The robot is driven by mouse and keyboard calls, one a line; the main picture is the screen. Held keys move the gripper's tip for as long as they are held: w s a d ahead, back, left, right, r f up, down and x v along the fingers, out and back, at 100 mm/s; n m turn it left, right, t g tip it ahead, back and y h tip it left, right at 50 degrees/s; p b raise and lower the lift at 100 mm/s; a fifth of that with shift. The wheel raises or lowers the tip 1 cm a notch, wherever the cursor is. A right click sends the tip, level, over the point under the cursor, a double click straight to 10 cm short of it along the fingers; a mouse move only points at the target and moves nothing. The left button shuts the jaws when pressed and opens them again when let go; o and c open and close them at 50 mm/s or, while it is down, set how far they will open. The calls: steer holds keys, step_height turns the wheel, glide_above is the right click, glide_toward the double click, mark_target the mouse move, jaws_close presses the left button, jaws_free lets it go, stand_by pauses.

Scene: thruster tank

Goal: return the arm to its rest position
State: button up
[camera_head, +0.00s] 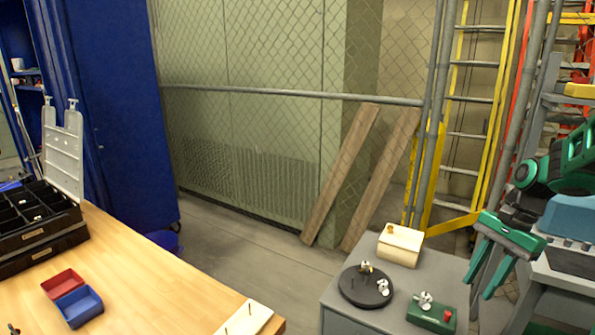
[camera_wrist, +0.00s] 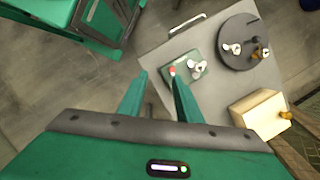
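My gripper (camera_head: 498,265) is green and hangs at the right of the head view, above and beside the right edge of the grey cabinet (camera_head: 347,319). Its two fingers are apart with nothing between them. In the wrist view my gripper (camera_wrist: 160,82) also shows open and empty, with one finger over the edge of the grey cabinet top (camera_wrist: 185,45). My arm is bent at the right of the head view.
On the cabinet stand a black round plate (camera_head: 352,290) with small metal parts, a green box with a red button (camera_head: 430,315), and a cream box (camera_head: 400,245). A wooden table (camera_head: 150,290) with red (camera_head: 62,283) and blue (camera_head: 79,307) bins is left. Ladders (camera_head: 475,110) stand behind.

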steer(key=s+a+r+n+h, duration=0.1)
steer(key=s+n, duration=0.3)
steer(key=s, duration=0.6)
steer(key=s+a+r+n+h, duration=0.2)
steer(key=s+n, duration=0.1)
steer(key=s, duration=0.8)
steer(key=shift+a+r+n+t, duration=0.2)
steer(key=shift+n+t, duration=0.1)
steer(key=shift+n, duration=0.1)
steer(key=shift+w+f, duration=0.3)
steer(key=shift+w, duration=0.3)
stand_by(0.8)
